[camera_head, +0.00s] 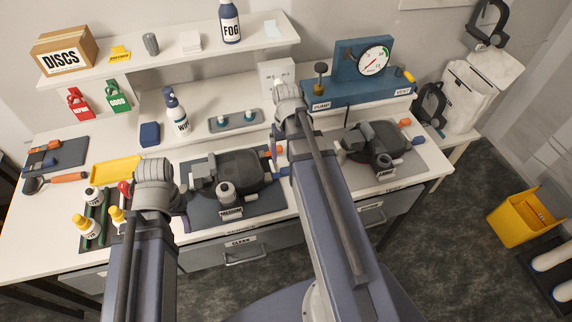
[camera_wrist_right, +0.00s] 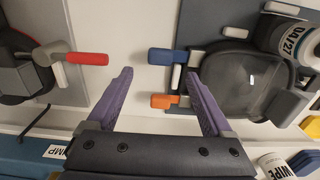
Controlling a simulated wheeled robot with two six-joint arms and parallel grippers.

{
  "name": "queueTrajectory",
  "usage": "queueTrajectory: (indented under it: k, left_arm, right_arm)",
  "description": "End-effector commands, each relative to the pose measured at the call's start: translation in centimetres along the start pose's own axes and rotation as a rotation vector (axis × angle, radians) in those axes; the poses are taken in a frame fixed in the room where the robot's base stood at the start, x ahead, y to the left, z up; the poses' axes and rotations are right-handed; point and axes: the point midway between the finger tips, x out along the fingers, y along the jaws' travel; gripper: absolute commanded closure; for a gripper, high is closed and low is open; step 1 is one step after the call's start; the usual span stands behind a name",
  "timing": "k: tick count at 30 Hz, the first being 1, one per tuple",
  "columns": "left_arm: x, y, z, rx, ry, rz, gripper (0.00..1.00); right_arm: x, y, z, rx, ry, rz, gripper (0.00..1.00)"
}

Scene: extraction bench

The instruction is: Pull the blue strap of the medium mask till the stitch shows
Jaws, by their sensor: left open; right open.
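The medium mask (camera_head: 240,175), dark and rounded with a grey canister, lies on a dark mat behind the label MEDIUM. Its blue strap tab (camera_head: 284,172) and orange tab (camera_head: 268,154) stick out on its right side. In the right wrist view the blue tab (camera_wrist_right: 167,56) lies beyond my right gripper (camera_wrist_right: 160,88), between its fingers' directions; the orange tab (camera_wrist_right: 165,101) lies between the open purple fingers. Neither tab is gripped. No stitch can be made out. My left gripper (camera_head: 182,207) is open left of the mask, mostly hidden behind its wrist.
The large mask (camera_head: 375,145) lies to the right; a red tab (camera_wrist_right: 87,58) on its side is near my right gripper. The gauge stand (camera_head: 352,90) is behind.

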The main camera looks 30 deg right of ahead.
Motion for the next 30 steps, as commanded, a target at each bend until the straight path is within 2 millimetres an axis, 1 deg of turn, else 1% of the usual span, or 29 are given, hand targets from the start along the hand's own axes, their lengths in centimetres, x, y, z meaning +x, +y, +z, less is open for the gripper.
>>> queueTrajectory:
  k: [8,15,19,23,30]
  left_arm:
    - [2.5,0.2,-0.1,0.001,0.000,0.000,0.50]
    - [5.6,0.5,-0.3,0.000,0.000,0.000,0.50]
    - [7.0,0.7,-0.4,0.000,0.000,0.000,0.50]
    - [7.7,0.7,-0.5,-0.001,0.000,0.000,0.50]
    - [7.6,0.7,-0.5,-0.001,0.000,0.000,0.50]
  right_arm:
    - [2.5,0.0,0.0,0.000,0.000,0.000,0.15]
    - [5.6,-0.1,0.0,-0.001,0.000,0.000,0.15]
    - [7.0,-0.1,0.0,-0.001,0.000,0.000,0.15]
    - [7.7,-0.1,0.0,-0.001,0.000,0.000,0.15]
    - [7.6,-0.1,0.0,-0.001,0.000,0.000,0.15]
